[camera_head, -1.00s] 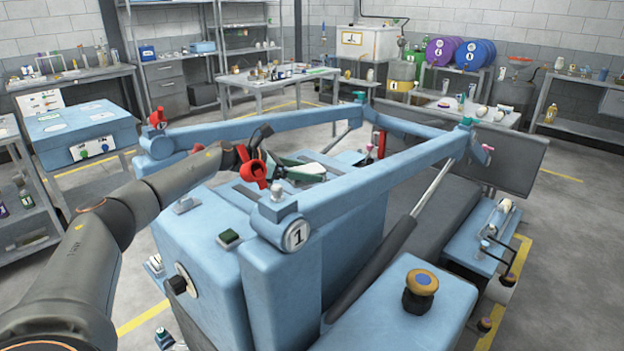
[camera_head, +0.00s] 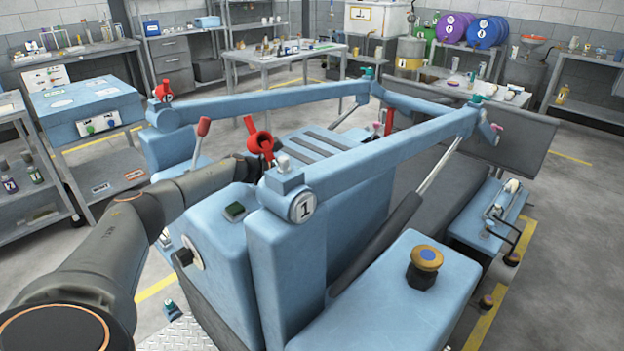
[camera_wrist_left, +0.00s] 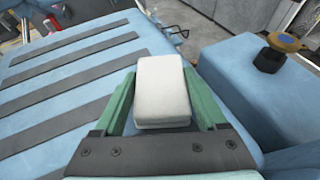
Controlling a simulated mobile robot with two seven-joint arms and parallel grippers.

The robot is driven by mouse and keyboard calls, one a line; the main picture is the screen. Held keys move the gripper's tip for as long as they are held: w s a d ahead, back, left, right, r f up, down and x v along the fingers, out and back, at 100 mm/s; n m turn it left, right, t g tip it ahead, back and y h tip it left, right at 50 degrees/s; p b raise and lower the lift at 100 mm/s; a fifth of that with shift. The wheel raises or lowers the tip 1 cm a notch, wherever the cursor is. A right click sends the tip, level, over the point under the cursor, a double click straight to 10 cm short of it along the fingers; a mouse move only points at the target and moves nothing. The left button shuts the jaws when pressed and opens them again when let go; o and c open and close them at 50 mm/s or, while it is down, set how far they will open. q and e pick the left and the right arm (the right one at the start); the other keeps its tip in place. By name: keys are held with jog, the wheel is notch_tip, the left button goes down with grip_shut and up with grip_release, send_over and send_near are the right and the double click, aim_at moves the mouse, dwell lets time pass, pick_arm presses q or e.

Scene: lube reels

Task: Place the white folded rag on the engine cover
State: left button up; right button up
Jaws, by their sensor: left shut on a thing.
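The white folded rag (camera_wrist_left: 162,91) is between the green fingers of my left gripper (camera_wrist_left: 163,98) in the left wrist view, and the fingers are shut on it. The blue engine cover with dark strips (camera_wrist_left: 75,75) spreads out to the left and beyond the rag; it also shows in the head view (camera_head: 322,146). In the head view my left forearm reaches behind the near blue post, and the gripper and rag are hidden there. I cannot tell whether the rag touches a surface. My right gripper is not in view.
A blue lift beam (camera_head: 390,150) crosses right of the cover, and another (camera_head: 265,103) runs behind it. A red clamp (camera_head: 259,140) stands beside my wrist. An orange-topped knob (camera_head: 425,264) sits on the near blue block. The cover's slatted top looks clear.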

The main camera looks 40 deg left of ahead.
pick_arm(q)
jog(key=shift+f+b, duration=0.2)
jog(key=shift+b, duration=0.1)
jog(key=o, duration=1.4)
jog(key=shift+r+p, duration=0.35)
jog(key=shift+p, duration=0.1)
jog(key=b+v, duration=0.1)
jog(key=v, duration=0.9)
jog(key=shift+s+a+f+b, duration=0.1)
jog(key=shift+s+a+b, duration=0.2)
jog(key=shift+s+b, duration=0.1)
jog(key=shift+s+a+r, duration=0.15)
jog(key=shift+s+r, duration=0.2)
jog(key=shift+s, duration=0.1)
